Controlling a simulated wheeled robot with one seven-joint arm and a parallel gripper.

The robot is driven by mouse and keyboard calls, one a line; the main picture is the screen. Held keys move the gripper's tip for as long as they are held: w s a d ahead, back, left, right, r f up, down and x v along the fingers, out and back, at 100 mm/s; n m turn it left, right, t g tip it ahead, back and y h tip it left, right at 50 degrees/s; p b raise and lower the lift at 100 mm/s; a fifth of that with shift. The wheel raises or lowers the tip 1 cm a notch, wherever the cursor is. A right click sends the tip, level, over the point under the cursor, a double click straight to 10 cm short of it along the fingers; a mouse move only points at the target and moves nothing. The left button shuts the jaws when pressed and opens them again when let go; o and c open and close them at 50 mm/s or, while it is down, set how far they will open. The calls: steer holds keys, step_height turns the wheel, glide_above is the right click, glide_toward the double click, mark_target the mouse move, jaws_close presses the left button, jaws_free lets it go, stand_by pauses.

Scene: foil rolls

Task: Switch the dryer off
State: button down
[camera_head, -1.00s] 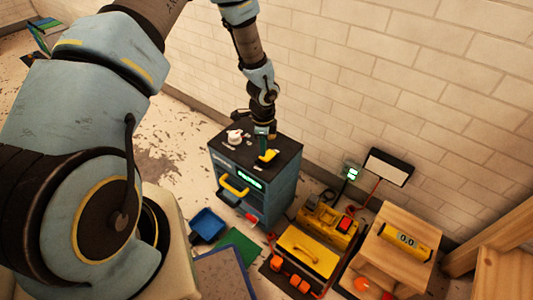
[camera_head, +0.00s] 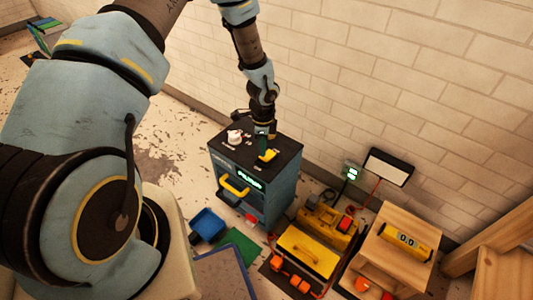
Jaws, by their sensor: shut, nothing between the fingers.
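A blue-grey cabinet (camera_head: 284,195) with a dark top stands against the brick wall and seems to be the dryer. A lit green display (camera_head: 250,183) is on its front; its text is too small to read surely. A yellow handle-like part (camera_head: 268,155) is on the cabinet top. A white, knob-like item (camera_head: 234,137) sits to its left. My gripper (camera_head: 263,147) is shut and empty, pointing down at the cabinet top right by the yellow part. I cannot tell whether they touch, as the fingertips are small and partly hidden.
A yellow drawer handle (camera_head: 235,185) juts from the cabinet front. A blue bin (camera_head: 208,224) and green mat (camera_head: 239,249) lie before it. The wall is close behind.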

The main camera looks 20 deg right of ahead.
mark_target(263, 158)
steer(key=shift+f+b, duration=0.85)
steer(key=shift+f, duration=0.4)
steer(key=shift+r+p, duration=2.95)
steer(key=shift+r, duration=0.65)
